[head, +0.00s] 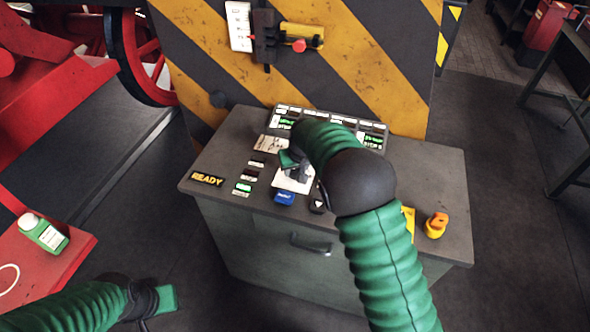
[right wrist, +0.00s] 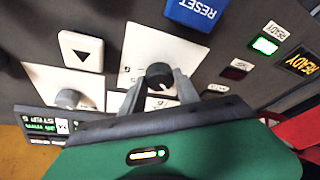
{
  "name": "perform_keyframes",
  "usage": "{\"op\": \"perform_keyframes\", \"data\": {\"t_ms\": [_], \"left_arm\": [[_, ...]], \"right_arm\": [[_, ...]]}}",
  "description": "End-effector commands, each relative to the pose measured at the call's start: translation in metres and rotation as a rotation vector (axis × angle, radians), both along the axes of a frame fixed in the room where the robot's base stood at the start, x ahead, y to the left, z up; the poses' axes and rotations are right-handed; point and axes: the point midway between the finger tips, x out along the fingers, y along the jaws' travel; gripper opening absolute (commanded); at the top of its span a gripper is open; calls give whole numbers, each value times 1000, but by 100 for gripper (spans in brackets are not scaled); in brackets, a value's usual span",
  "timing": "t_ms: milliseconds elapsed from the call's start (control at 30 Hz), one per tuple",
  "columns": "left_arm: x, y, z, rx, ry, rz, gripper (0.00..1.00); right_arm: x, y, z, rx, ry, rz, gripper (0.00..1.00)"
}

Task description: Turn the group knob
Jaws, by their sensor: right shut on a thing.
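A black round knob (right wrist: 160,74) sits on a white plate (right wrist: 145,50) on the console top. My right gripper (right wrist: 160,82) has its two grey fingers shut on the sides of this knob. In the head view my right gripper (head: 297,170) is over the white plate (head: 293,183), and the knob is mostly hidden by the fingers and arm. A second, grey knob (right wrist: 68,98) stands on another white plate beside it. Its labels are too small to read. My left gripper (head: 165,298) is low at the left, away from the console; its fingers do not show clearly.
A lit display panel (head: 375,140) stands behind. A yellow-orange switch (head: 436,225) is at the right. A green bottle (head: 43,232) stands on a red surface at left.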

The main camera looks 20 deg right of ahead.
Motion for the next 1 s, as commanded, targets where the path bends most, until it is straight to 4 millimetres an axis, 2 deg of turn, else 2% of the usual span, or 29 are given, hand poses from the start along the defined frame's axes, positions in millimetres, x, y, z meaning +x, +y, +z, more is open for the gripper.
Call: {"op": "perform_keyframes", "data": {"t_ms": [500, 1000], "left_arm": [[0, 0, -11, 0, 0, 0, 36], [0, 0, -11, 0, 0, 0, 36]], "right_arm": [[0, -3, -1, 1, 0, 333, 0], [1, -3, 0, 0, 0, 430, 0]]}}
